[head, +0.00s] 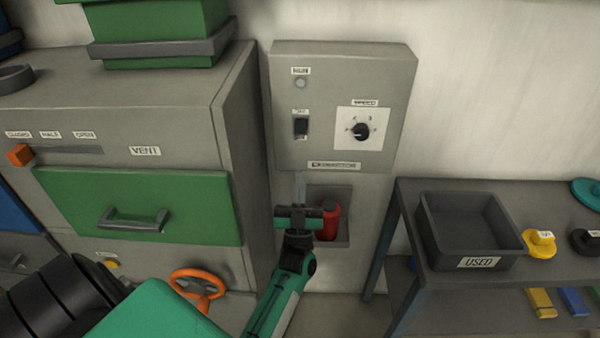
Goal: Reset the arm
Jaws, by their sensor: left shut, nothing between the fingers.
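My left gripper (300,188) is shut and empty. It is raised in front of the grey control cabinet, just below the cabinet's control box (290,150). Its arm comes up from the bottom of the head view. The box carries a black switch (301,127), a round lamp (300,84) and a black knob (361,131) on a white dial. A red cylinder (330,222) stands in a recess right of the gripper, partly covered by it. My right gripper is not in view.
A grey unit with a green drawer (140,205), an orange slider knob (20,155) and an orange handwheel (197,284) stands at left. At right, a table (440,285) bears a dark tray (470,225) labelled USED and a yellow knobbed piece (540,243).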

